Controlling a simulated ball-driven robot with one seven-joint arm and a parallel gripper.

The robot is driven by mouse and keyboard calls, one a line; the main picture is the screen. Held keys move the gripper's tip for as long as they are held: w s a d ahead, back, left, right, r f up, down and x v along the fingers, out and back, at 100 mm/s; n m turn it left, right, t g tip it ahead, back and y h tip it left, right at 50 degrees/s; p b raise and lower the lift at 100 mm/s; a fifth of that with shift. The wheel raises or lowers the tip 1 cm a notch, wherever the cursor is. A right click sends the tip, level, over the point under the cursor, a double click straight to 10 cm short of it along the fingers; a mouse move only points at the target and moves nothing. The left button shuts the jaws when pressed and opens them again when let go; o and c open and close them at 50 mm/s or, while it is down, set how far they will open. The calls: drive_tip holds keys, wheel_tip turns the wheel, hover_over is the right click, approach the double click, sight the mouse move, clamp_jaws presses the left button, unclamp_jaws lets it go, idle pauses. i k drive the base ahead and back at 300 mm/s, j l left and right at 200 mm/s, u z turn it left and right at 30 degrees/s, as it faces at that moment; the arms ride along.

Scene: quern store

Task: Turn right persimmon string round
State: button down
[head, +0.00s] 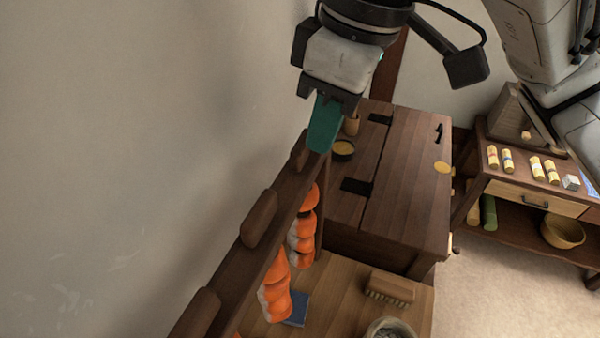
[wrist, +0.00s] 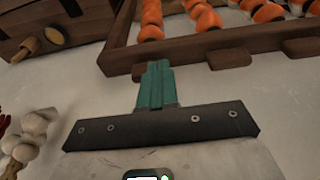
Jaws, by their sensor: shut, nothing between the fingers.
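Several strings of orange persimmons hang from a dark wooden rail (head: 285,218). In the head view the rightmost string (head: 303,225) hangs near the rail's far end, and another string (head: 275,290) hangs closer to me. In the wrist view strings show along the top, the leftmost (wrist: 151,20) nearest the chest. My gripper (head: 321,148) is above the rail's far end, its teal fingers together and empty, apart from the persimmons. The fingers (wrist: 155,68) also show in the wrist view, short of the rail. The upper parts of the strings are partly hidden by the rail in the head view.
Wooden pegs (head: 260,218) stick out along the rail beside the wall. A brush (head: 390,287) lies on the wooden surface below. A garlic string (wrist: 28,135) hangs left in the wrist view.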

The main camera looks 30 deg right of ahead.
sight(300, 238)
drive_tip(key=k, duration=1)
